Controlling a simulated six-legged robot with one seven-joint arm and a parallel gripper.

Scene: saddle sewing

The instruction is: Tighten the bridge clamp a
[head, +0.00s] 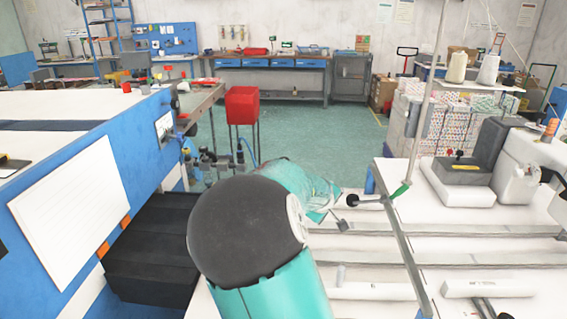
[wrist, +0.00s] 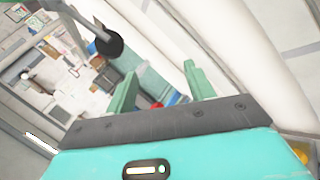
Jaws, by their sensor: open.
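A black knob (head: 352,200) on a short dark rod sticks out to the left from the edge of the white machine bed in the head view. It looks like part of a clamp, but I see no label showing which one. A black round knob on a grey rod (wrist: 108,45) also shows at the upper left in the wrist view. My gripper (wrist: 159,70) is open, with its two green fingers apart and nothing between them. The black knob lies beyond and left of the left finger, apart from it. In the head view my teal arm hides much of the gripper (head: 322,212).
A pole with a green lower end (head: 401,190) stands by the bed's rail. The white bed (head: 365,271) with long rails fills the lower right. A blue and white machine (head: 75,215) stands at the left. Open green floor (head: 310,130) lies beyond.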

